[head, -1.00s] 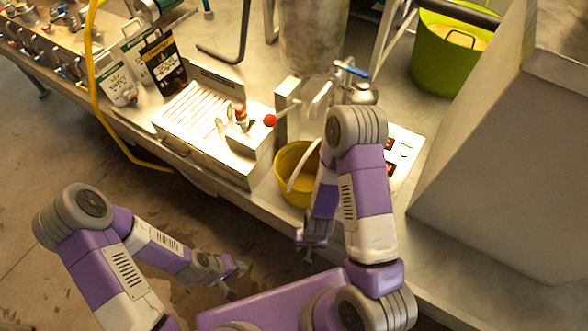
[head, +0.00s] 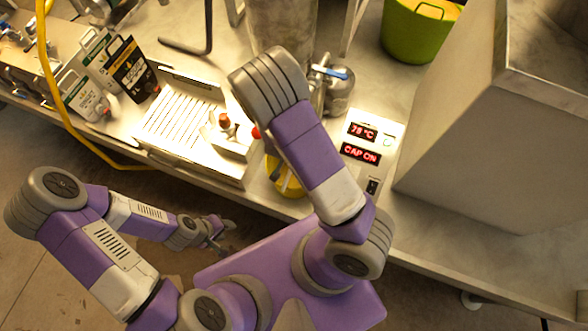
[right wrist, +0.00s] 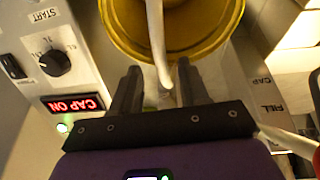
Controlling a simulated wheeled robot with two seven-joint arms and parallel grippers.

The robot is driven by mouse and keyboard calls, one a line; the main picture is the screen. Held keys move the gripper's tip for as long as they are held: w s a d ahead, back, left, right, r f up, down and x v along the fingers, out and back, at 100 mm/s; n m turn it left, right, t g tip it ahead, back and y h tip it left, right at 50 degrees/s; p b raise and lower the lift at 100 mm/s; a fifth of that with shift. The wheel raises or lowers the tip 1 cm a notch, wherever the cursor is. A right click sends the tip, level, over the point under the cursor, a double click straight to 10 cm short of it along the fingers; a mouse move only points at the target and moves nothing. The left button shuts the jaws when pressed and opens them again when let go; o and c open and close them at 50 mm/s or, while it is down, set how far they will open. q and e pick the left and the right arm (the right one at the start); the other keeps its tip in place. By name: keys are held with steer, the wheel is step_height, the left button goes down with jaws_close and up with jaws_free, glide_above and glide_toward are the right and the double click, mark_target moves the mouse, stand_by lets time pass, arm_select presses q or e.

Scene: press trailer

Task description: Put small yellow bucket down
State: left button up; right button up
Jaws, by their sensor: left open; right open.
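The small yellow bucket (head: 290,187) sits at the front edge of the steel bench in the head view, mostly covered by my right arm. In the right wrist view the bucket (right wrist: 118,38) fills the top middle, and its pale handle (right wrist: 156,45) runs down to between the fingers. My right gripper (right wrist: 157,80) is open, with one finger on each side of the handle and a gap to both. It is hidden behind my arm in the head view. My left gripper (head: 222,240) is open and empty, low in front of the bench.
A control panel (head: 362,153) reading "CAP ON" stands right of the bucket, and a slatted tray unit (head: 190,120) left of it. A large green bucket (head: 418,30) stands at the back. A yellow hose (head: 48,75) hangs at left. A large metal box (head: 480,140) blocks the right.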

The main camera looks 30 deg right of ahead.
steer(key=b+x, duration=0.1)
steer(key=x, duration=0.3)
steer(key=shift+w+f, duration=0.1)
steer(key=shift+w, duration=0.15)
steer(key=shift+d+f, duration=0.15)
steer(key=shift+f, duration=0.1)
jaws_close()
